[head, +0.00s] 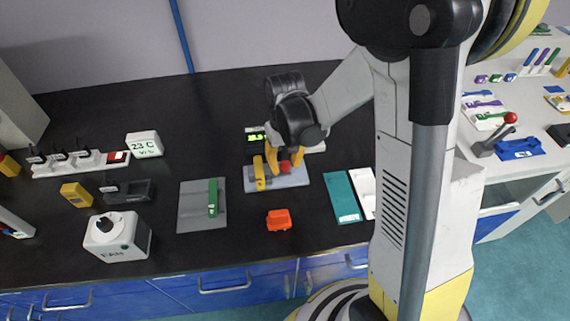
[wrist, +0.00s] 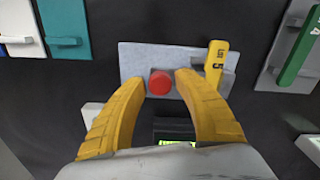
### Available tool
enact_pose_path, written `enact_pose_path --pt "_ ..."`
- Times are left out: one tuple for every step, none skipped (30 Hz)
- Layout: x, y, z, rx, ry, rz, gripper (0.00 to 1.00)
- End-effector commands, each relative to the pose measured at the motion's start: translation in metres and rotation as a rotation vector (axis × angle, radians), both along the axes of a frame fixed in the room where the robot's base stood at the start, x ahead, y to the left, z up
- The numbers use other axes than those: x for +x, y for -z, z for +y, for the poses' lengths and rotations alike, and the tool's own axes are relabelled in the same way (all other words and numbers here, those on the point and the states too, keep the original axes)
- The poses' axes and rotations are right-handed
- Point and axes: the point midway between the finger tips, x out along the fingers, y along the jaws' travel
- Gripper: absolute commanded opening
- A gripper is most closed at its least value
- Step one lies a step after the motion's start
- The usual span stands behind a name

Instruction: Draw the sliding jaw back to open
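A light grey plate (wrist: 137,58) lies on the black bench; it also shows in the head view (head: 290,181). A round red knob (wrist: 160,82) stands on it, and it also shows in the head view (head: 284,166). I cannot make out the jaw itself clearly. My gripper (wrist: 160,79) is open, its yellow fingers on either side of the knob, with gaps visible. Any contact is hidden in the head view.
A dark device with a green display (head: 256,137) stands just behind the plate. An orange block (head: 279,220) lies in front. A grey plate with a green handle (head: 213,198) is to the left, a teal panel (head: 342,196) to the right.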

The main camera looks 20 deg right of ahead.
Motion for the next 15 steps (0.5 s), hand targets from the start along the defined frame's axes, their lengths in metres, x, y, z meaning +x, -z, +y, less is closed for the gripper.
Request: enact_pose_path --pt "0.000 0.000 0.000 0.000 0.000 0.000 0.37" --pt "0.000 0.000 0.000 0.000 0.000 0.000 0.33" --pt "0.000 0.000 0.000 0.000 0.000 0.000 0.20" --pt "0.000 0.000 0.000 0.000 0.000 0.000 0.11" --pt "0.000 0.000 0.000 0.000 0.000 0.000 0.02" --pt "0.000 0.000 0.000 0.000 0.000 0.000 0.00" --pt "0.000 0.000 0.000 0.000 0.000 0.000 0.00" --pt "0.000 0.000 0.000 0.000 0.000 0.000 0.00" --pt "0.000 0.000 -0.001 0.000 0.000 0.000 0.00" --pt "0.000 0.000 -0.002 0.000 0.001 0.000 0.00" --pt "-0.001 0.000 -0.004 0.000 0.001 0.000 0.00" --pt "-0.001 0.000 -0.009 0.000 0.002 0.000 0.00" --pt "-0.002 0.000 -0.012 0.000 0.003 0.000 0.00" --pt "-0.003 0.000 -0.017 -0.001 0.004 0.000 0.00" --pt "-0.004 0.000 -0.023 -0.001 0.004 0.000 0.00"
